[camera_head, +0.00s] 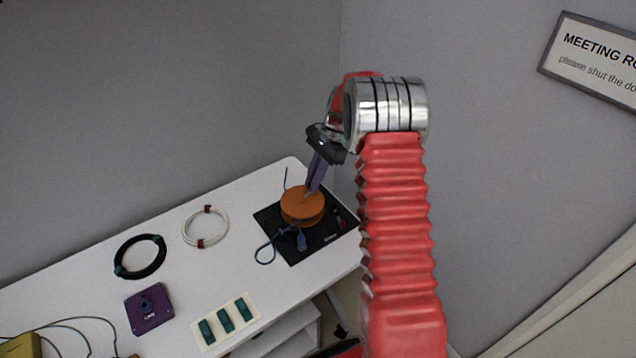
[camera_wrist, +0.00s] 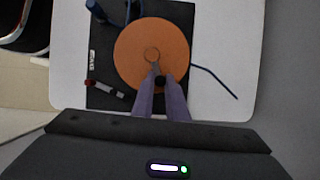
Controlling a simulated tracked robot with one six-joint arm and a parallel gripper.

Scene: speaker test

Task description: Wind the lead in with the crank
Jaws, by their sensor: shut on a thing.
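An orange reel (camera_head: 301,204) sits on a black base plate (camera_head: 291,251). The reel also shows from above in the wrist view (camera_wrist: 133,50), with a round hub at its middle. A blue lead (camera_head: 263,251) loops out on the left of the reel, with a blue plug (camera_head: 302,241) near the front. Another thin blue length (camera_wrist: 213,80) sticks out past the plate. My gripper (camera_wrist: 157,73) has its purple fingers over the reel, beside the hub, shut on the small crank, which is mostly hidden between them. In the head view my gripper (camera_head: 309,192) comes down from above.
On the white table (camera_head: 185,270) lie a white cable coil (camera_head: 184,228), a black cable coil (camera_head: 117,265), a purple box (camera_head: 149,308) and a strip with teal blocks (camera_head: 245,309). Walls stand close behind.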

